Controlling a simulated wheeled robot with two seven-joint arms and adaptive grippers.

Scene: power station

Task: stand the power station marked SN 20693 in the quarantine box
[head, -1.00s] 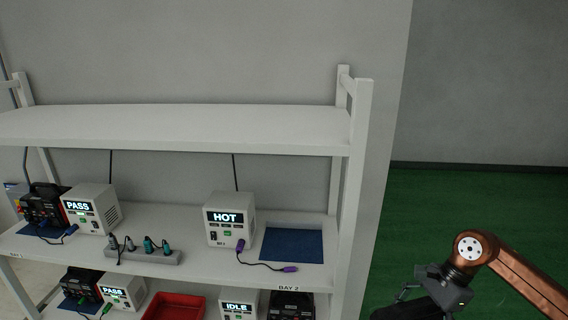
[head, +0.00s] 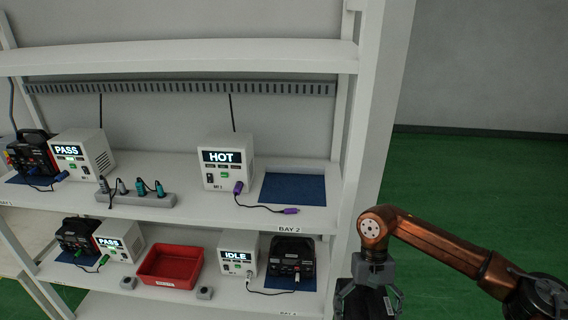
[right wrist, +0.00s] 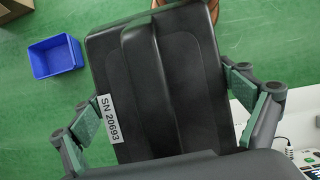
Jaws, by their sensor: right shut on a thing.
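A black power station (right wrist: 145,80) fills the middle of the right wrist view, with a white label reading SN 20693 (right wrist: 109,119). My right gripper (right wrist: 168,110) has its fingers on both sides of it and is shut on it. In the head view my right gripper (head: 370,287) is at the bottom, right of the shelf, and the dark power station (head: 366,306) is partly cut off below. A red open box (head: 170,267) sits on the lower shelf and looks empty; its front label is too small to read. My left gripper is not in view.
The shelf's right post (head: 372,110) stands between the red box and my right arm. An IDLE tester (head: 237,254) and a black power station (head: 292,262) sit right of the box, a PASS tester (head: 119,239) left. A blue bin (right wrist: 55,57) is on the green floor.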

